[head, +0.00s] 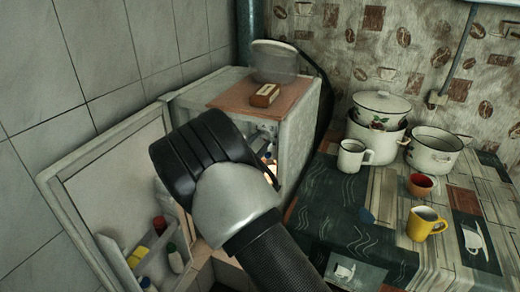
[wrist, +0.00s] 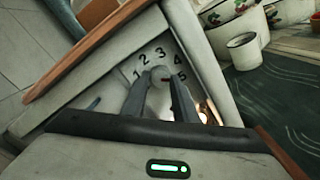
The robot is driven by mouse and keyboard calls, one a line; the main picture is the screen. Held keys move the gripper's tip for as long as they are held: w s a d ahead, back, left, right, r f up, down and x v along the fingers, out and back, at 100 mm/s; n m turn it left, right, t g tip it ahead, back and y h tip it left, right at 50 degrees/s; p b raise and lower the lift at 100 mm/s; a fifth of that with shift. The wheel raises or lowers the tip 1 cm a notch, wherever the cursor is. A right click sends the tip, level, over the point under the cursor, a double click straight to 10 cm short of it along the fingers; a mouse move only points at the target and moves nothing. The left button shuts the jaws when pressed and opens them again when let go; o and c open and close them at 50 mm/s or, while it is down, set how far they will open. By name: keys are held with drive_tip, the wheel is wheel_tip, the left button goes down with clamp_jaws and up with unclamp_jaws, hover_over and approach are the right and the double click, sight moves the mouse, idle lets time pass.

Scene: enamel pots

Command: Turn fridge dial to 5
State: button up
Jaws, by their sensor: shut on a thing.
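The fridge dial (wrist: 160,73) is a small pale round knob on the panel inside the fridge, with the numbers 1 to 5 printed around it in the wrist view. A small red mark shows on its face, on the side toward the 5, but I cannot tell exactly which number it points at. My gripper (wrist: 161,80) is shut on the dial, with one dark finger on each side. The fridge (head: 300,133) stands open in the head view; there my wrist hides the dial and most of the interior.
The open fridge door (head: 110,190) is at the left, with bottles on its shelf. A brown board (head: 228,97) with a small box (head: 265,95) lies on top of the fridge. Pots, a white mug (head: 352,157) and a yellow mug (head: 424,222) stand on the table at the right.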

drive_tip(key=shift+m+b, duration=0.35)
drive_tip(key=shift+m, duration=0.05)
drive_tip(key=o, duration=1.1)
drive_tip(key=shift+c, duration=0.2)
drive_tip(key=shift+s+a, duration=0.1)
drive_tip(key=shift+s, duration=0.05)
drive_tip(key=v, duration=1.7)
drive_tip(key=shift+p, duration=0.4)
